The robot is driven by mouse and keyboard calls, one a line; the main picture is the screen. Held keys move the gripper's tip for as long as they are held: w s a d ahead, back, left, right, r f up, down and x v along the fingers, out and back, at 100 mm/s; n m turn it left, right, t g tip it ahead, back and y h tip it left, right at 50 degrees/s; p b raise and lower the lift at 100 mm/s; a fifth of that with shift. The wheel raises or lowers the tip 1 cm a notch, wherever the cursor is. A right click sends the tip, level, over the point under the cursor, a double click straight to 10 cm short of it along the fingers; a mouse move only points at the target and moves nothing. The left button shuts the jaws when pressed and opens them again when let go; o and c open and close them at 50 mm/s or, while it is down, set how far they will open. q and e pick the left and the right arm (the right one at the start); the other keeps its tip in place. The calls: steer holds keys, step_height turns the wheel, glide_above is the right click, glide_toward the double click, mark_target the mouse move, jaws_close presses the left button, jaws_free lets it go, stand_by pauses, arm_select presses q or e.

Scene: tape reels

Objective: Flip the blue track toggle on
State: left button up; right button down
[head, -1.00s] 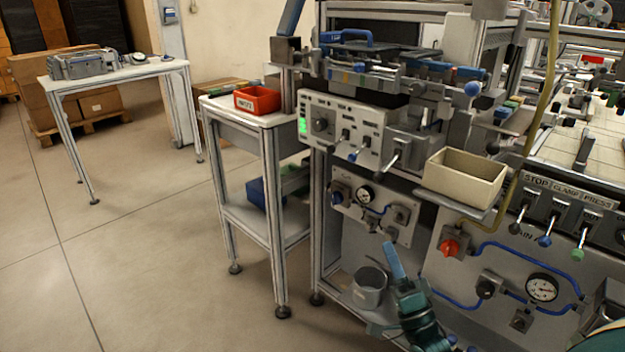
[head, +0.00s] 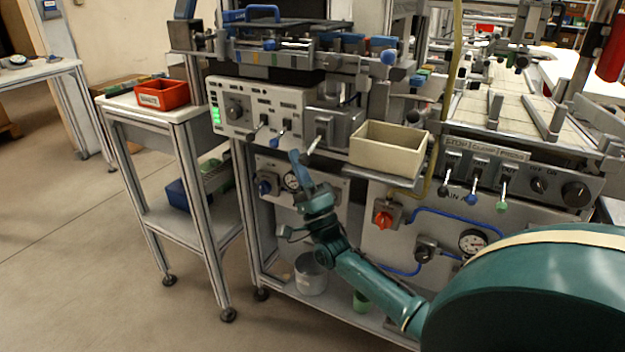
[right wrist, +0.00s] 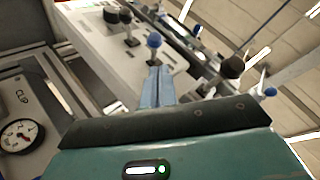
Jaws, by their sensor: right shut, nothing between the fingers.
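A blue-tipped toggle (head: 275,140) sits on the white control panel (head: 231,114), between a black-tipped toggle (head: 263,121) and a white-tipped lever (head: 316,143). Its lever points downward and outward in the head view. The blue ball tip also shows in the right wrist view (right wrist: 154,40), just beyond my fingertips. My right gripper (head: 295,156) is shut and empty, slightly below and right of the blue tip in the head view. In the right wrist view the blue fingers (right wrist: 157,84) point at the toggle; contact cannot be told. My left gripper is not in view.
A beige open bin (head: 388,148) stands right of the panel. A second panel (head: 520,175) farther right carries black, blue and green toggles. A red bin (head: 161,95) sits on the side table.

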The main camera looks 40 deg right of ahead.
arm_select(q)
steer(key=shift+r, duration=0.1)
arm_select(e)
steer(key=shift+w+a+r, duration=0.45)
steer(key=shift+w+a, duration=0.15)
